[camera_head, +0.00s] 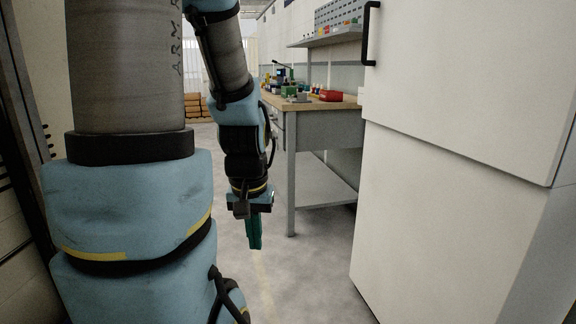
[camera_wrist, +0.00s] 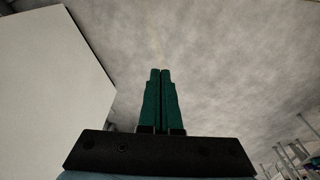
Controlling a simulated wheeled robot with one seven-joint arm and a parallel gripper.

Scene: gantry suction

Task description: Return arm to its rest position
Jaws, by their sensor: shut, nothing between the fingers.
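My gripper (camera_head: 254,242) hangs at the end of my blue and grey arm in the head view, pointing down over the bare floor. Its green fingers are together with nothing between them. The wrist view shows the same fingers (camera_wrist: 160,75) side by side and shut, with pale floor beyond their tips. The upper part of my arm fills the left of the head view and hides what lies behind it.
A white cabinet (camera_head: 450,210) with a black handle stands close on the right. Behind it is a workbench (camera_head: 325,107) with a red bin (camera_head: 331,96) and several small items. Cardboard boxes (camera_head: 197,106) sit far back. The floor (camera_head: 310,265) between arm and cabinet is clear.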

